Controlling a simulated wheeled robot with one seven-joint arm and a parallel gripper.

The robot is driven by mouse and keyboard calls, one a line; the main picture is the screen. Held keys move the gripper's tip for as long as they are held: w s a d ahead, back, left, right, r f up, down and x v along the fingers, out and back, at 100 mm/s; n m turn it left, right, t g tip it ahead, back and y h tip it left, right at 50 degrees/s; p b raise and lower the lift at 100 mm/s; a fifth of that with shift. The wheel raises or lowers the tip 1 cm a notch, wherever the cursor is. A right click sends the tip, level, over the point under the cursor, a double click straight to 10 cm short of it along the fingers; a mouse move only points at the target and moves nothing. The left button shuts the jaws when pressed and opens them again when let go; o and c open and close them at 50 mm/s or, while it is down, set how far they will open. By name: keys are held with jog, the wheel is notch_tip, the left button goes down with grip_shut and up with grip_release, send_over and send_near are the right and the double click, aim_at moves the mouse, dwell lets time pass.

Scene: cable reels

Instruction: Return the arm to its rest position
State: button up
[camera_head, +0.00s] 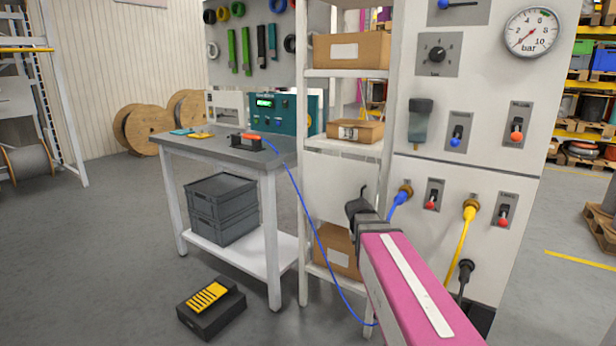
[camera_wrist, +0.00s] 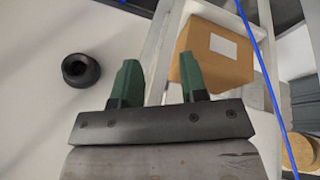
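My arm shows as a pink link with a white strip in the head view, reaching from the bottom right toward the white panel. Its dark end (camera_head: 362,212) is in front of the shelf rack and the panel's left edge; the fingers are not clear there. In the wrist view my gripper (camera_wrist: 160,80) has two green fingers standing apart with nothing held between them. A shelf post and a cardboard box (camera_wrist: 216,56) lie beyond them. A round black fitting (camera_wrist: 81,70) is on the white surface to the left.
The white panel (camera_head: 480,155) carries switches, a gauge and plugged blue and yellow cables. A blue cable (camera_head: 310,220) runs from the workbench (camera_head: 225,150) down past the shelf rack (camera_head: 345,74). A black box with a yellow top (camera_head: 211,305) is on the floor. Open floor lies at left.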

jog(key=s+a+f+n+g+y, duration=0.1)
jog(key=s+a+f+g+y, duration=0.1)
jog(key=s+f, duration=1.1)
jog(key=shift+s+a+f+n+g+y, duration=0.2)
jog(key=shift+f+n+g+y, duration=0.15)
jog(key=shift+y, duration=0.45)
